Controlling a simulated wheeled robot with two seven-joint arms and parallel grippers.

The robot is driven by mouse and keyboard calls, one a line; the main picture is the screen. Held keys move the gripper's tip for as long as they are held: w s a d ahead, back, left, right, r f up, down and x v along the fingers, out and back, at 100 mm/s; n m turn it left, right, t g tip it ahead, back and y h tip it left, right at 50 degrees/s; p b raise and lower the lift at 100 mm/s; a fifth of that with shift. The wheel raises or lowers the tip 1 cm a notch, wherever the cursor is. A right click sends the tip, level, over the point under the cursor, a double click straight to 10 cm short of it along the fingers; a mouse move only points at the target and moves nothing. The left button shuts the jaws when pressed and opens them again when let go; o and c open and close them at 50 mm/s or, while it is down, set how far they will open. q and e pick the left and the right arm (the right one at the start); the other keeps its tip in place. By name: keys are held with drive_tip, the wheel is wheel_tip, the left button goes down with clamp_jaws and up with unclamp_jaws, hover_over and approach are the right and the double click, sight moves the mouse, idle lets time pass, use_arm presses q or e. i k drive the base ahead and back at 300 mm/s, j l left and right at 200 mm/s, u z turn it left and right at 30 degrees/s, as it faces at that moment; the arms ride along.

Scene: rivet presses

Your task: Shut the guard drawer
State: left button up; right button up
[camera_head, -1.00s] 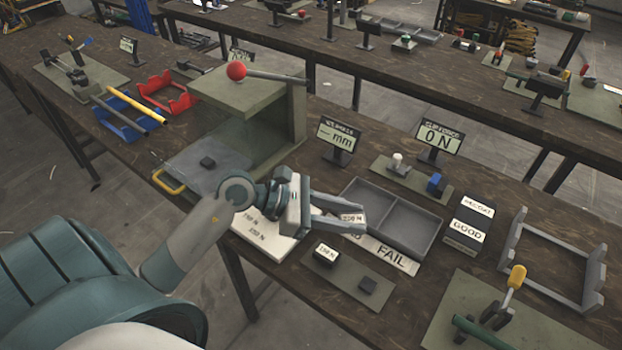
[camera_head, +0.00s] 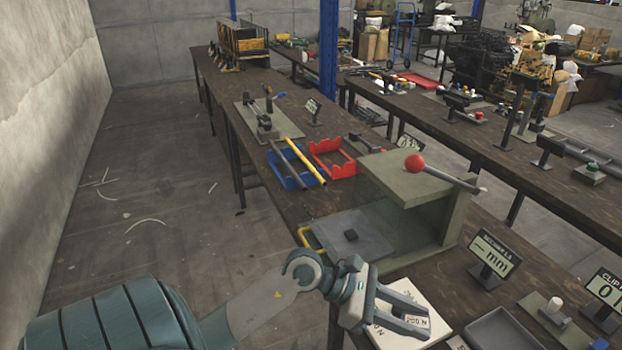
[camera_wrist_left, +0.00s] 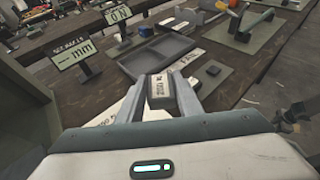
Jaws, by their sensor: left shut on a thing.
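My left gripper (camera_head: 418,322) is to the right of and nearer than the drawer, apart from the handle. It is shut on a small block with a white "200 N" label, which shows between the fingers in the left wrist view (camera_wrist_left: 160,88). My right gripper is not in view.
A lever with a red ball (camera_head: 414,163) sits on top of the press. A white board (camera_head: 437,298) lies below my left gripper. A blue bin (camera_head: 291,181) and a red bin (camera_head: 333,158) stand behind the drawer. A "mm" display (camera_head: 492,257) stands right. Open floor lies left.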

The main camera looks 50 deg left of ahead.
sight(351, 233)
drive_tip(key=u, duration=1.05)
drive_tip(key=i+j+u, duration=0.1)
drive_tip(key=j+u, duration=0.3)
drive_tip(key=i+j+u, duration=0.2)
drive_tip(key=j+u, duration=0.2)
drive_tip(key=i+j+u, duration=0.2)
drive_tip(key=u, duration=0.2)
drive_tip(key=i+j+u, duration=0.1)
drive_tip(key=i, duration=0.2)
drive_tip(key=i+j+u, duration=0.15)
drive_tip(key=i, duration=0.15)
drive_tip(key=i+z, duration=0.45)
drive_tip(key=i+j+z, duration=0.1)
drive_tip(key=i+z, duration=0.15)
drive_tip(key=z, duration=0.2)
drive_tip(key=i+z, duration=0.15)
drive_tip(key=z, duration=0.3)
drive_tip(key=i+z, duration=0.1)
drive_tip(key=z, duration=0.35)
drive_tip(key=i+j+z, duration=0.1)
drive_tip(key=z, duration=0.35)
drive_tip(key=i+j+z, duration=0.1)
drive_tip(key=z, duration=0.35)
drive_tip(key=i+j+z, duration=0.25)
drive_tip(key=z, duration=0.2)
drive_tip(key=i+j+z, duration=0.1)
drive_tip(key=z, duration=0.35)
drive_tip(key=j, duration=0.1)
